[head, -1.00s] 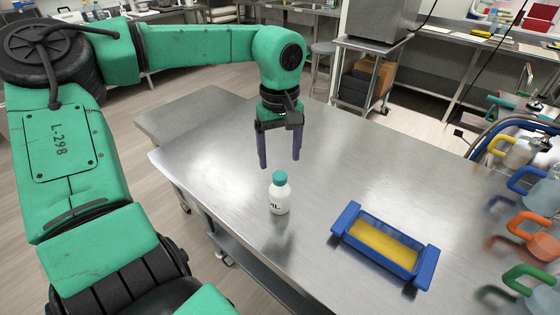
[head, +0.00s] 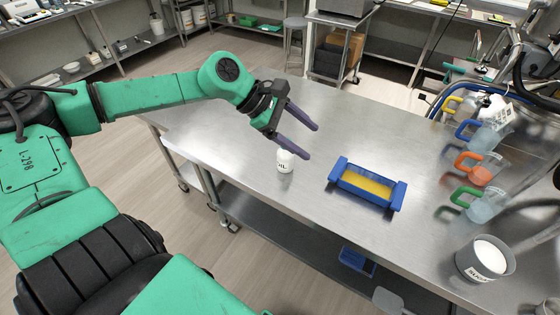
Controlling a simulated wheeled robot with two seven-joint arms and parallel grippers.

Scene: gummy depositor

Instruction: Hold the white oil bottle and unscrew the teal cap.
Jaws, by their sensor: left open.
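The white oil bottle (head: 284,162) stands upright on the steel table, with dark letters on its side. Its teal cap does not show; the lower finger of my left gripper crosses in front of the bottle's top. My left gripper (head: 311,141) is open, with its two dark purple fingers pointing right and slightly down. I see nothing between the fingers, and I cannot tell whether the lower one touches the bottle. My right gripper is not in view.
On the steel table (head: 235,150), a blue mould (head: 338,181) with yellow content lies right of the bottle. Pitchers with blue (head: 484,135), orange (head: 481,174) and green (head: 482,207) handles stand at the right. A sugar bowl (head: 470,262) is at the front right.

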